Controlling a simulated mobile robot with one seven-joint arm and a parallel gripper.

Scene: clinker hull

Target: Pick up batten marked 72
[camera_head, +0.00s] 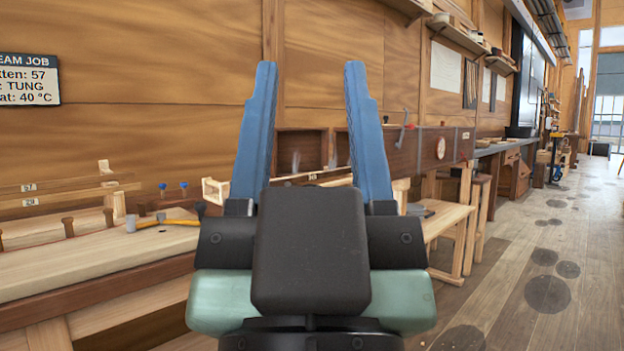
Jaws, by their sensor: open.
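My gripper (310,68) is raised in the middle of the view, with its two blue fingers wide apart and nothing between them. Two long battens with small white number tags lie one above the other on a rack at the left: an upper batten (75,184) and a lower batten (75,199). Their tags are too small to read surely. Another small tagged strip (325,174) shows between my fingers, behind the gripper; its number is also unclear. I cannot tell which one is marked 72. My gripper stands to the right of the left rack, apart from it.
A wooden workbench (100,258) runs along the left, with a hammer (165,224), pegs and blue-topped pieces on it. A sign (28,80) hangs on the plank wall. A small wooden stand (447,222) is right of my gripper. The plank floor (520,270) at right is clear.

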